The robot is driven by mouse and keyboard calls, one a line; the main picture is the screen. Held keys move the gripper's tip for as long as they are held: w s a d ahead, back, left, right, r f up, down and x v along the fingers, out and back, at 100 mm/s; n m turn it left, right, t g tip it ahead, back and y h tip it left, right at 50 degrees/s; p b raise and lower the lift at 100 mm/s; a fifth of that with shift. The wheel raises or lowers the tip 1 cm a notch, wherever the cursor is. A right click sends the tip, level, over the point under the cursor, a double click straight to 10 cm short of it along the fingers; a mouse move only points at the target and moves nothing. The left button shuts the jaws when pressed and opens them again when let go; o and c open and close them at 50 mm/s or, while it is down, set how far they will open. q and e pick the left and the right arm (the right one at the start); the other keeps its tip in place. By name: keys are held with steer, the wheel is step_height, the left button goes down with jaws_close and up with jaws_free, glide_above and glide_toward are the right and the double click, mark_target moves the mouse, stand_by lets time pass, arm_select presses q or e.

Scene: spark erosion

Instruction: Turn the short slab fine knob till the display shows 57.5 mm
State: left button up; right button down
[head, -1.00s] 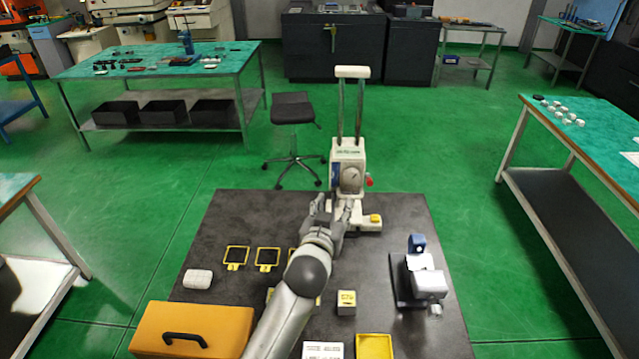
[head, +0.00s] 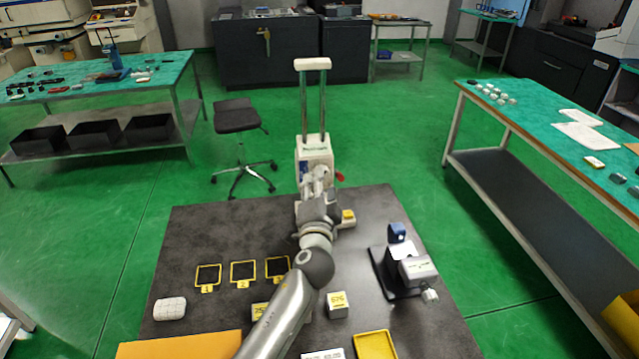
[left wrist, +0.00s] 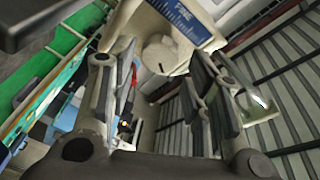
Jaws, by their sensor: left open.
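The pale instrument (head: 314,148) with two upright posts and a top bar stands at the far edge of the dark table. In the left wrist view, a pale rounded fine knob (left wrist: 160,52) sits below a blue scale strip marked FINE (left wrist: 178,18). My left gripper (head: 316,178) is in front of the instrument's face and hides most of it. In the left wrist view my left gripper (left wrist: 162,72) is open, its fingers apart on either side of the knob's line; contact cannot be told. No display reading is legible. My right gripper is not in view.
A red knob (head: 339,177) is on the instrument's right side. A yellow button (head: 348,214) is on its base. A grey-white device (head: 418,268) stands at right. Yellow frames (head: 243,271), a marked cube (head: 337,305), a yellow tray (head: 375,345) and an orange case (head: 180,347) lie nearer.

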arm_select(q)
steer(key=w, duration=0.3)
steer(key=shift+w+b, duration=0.15)
steer(key=shift+b, duration=0.25)
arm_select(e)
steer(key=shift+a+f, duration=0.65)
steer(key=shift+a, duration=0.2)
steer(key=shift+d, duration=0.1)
